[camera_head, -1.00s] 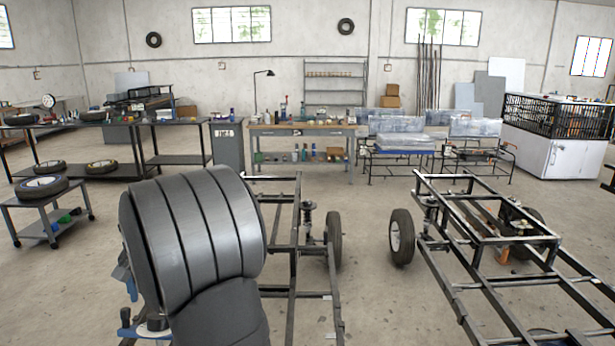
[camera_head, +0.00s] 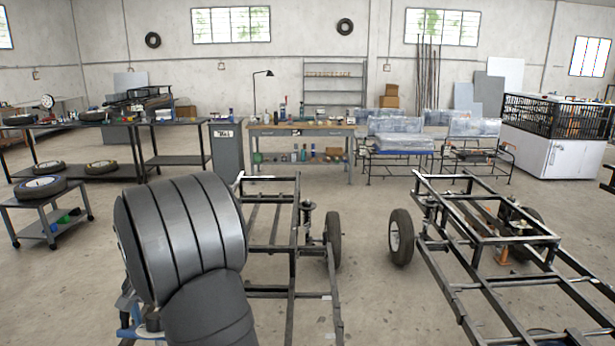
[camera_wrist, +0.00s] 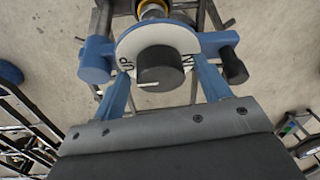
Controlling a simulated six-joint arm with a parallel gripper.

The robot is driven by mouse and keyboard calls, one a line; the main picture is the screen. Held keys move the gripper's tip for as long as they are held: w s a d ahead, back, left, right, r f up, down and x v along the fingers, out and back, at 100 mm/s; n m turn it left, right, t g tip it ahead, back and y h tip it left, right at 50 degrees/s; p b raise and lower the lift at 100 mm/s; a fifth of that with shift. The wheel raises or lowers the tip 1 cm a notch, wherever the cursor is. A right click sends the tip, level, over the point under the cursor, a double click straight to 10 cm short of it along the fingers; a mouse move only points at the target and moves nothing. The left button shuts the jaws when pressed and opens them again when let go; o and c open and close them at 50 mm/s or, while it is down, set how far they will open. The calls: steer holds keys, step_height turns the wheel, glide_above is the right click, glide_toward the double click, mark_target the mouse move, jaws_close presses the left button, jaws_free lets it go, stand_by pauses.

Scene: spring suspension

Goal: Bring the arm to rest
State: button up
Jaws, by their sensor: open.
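My arm's large grey ribbed joint and link fill the lower left of the head view and hide what lies behind them. In the wrist view a dark plate with screws, which looks like part of my gripper (camera_wrist: 165,130), fills the bottom; my gripper is open, but I cannot make out its fingertips. Above it is a blue device (camera_wrist: 97,60) with a white dial (camera_wrist: 128,47) marked "UP" and a black knob (camera_wrist: 160,68). A small part of the blue device (camera_head: 125,302) shows left of my arm in the head view. I see nothing held.
A black frame (camera_head: 292,260) with a wheel (camera_head: 333,240) stands right of my arm, and a second chassis frame (camera_head: 480,290) with a wheel (camera_head: 401,237) farther right. A low cart (camera_head: 45,220) bearing a tyre is at left. Workbenches stand behind. Open floor lies between the frames.

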step_height(320, 180, up, 18)
steer(key=d, duration=0.1)
steer(key=f, duration=1.2)
steer(key=a+f, duration=0.1)
steer(key=f, duration=0.4)
steer(key=shift+f, duration=0.6)
step_height(320, 180, up, 18)
steer(key=d, duration=0.1)
steer(key=shift+m, duration=0.5)
steer(key=shift+w+a+f, duration=0.15)
steer(key=shift+f, duration=1.2)
steer(key=shift+w+a+f, duration=0.1)
steer(key=shift+a+f, duration=0.05)
steer(key=shift+f, duration=1.2)
